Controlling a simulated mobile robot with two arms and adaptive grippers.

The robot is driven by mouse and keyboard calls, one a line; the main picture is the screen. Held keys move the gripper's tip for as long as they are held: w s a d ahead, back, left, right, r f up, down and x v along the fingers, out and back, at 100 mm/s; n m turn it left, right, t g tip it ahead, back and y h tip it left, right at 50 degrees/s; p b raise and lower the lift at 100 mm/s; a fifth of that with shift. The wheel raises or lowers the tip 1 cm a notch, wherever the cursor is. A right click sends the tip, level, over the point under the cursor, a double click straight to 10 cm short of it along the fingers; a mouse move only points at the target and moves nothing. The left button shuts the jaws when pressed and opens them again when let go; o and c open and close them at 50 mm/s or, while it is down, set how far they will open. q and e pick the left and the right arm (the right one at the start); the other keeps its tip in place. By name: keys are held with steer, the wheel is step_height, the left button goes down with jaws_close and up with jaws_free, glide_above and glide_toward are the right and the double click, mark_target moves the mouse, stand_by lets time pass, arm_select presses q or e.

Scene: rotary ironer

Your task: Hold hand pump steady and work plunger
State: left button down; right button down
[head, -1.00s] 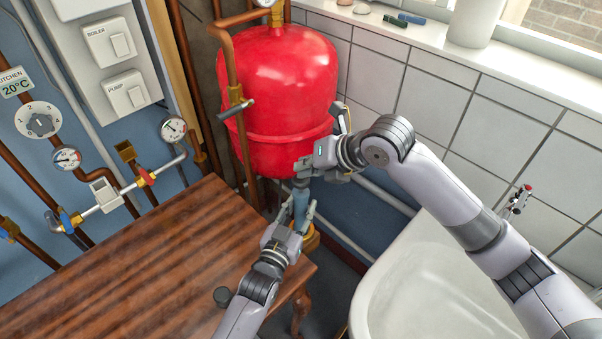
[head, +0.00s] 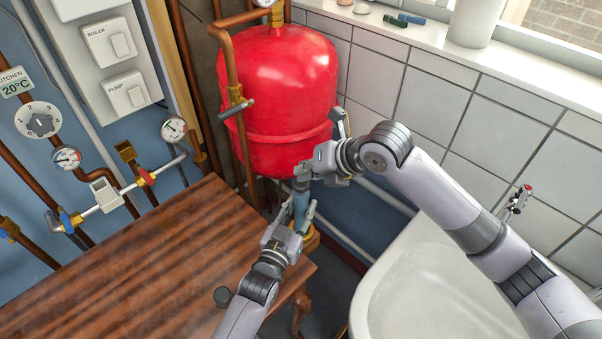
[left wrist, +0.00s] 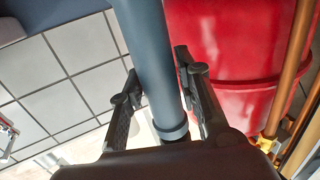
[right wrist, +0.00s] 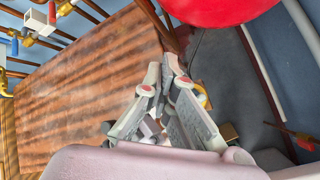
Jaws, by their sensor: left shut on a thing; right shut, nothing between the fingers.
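The hand pump (head: 301,205) is a blue-grey upright cylinder below the red tank, beyond the table's corner. In the left wrist view its smooth barrel (left wrist: 154,60) runs between the fingers. My left gripper (left wrist: 160,82) is shut around this barrel; in the head view the left gripper (head: 298,215) reaches it from below. My right gripper (head: 303,172) is at the pump's upper end, just under the tank. In the right wrist view the right gripper's fingertips (right wrist: 172,62) are together with nothing between them. The pump's plunger and handle are hidden or cannot be made out.
The red tank (head: 280,85) stands close above and behind both grippers. A wooden table (head: 150,260) fills the lower left. A white basin (head: 430,285) lies at the lower right. Copper pipes and gauges (head: 174,129) line the left wall.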

steer(key=shift+f, duration=0.35)
steer(key=shift+r, duration=2.1)
steer(key=shift+r, duration=2.55)
steer(key=shift+r, duration=0.1)
steer(key=shift+r, duration=1.8)
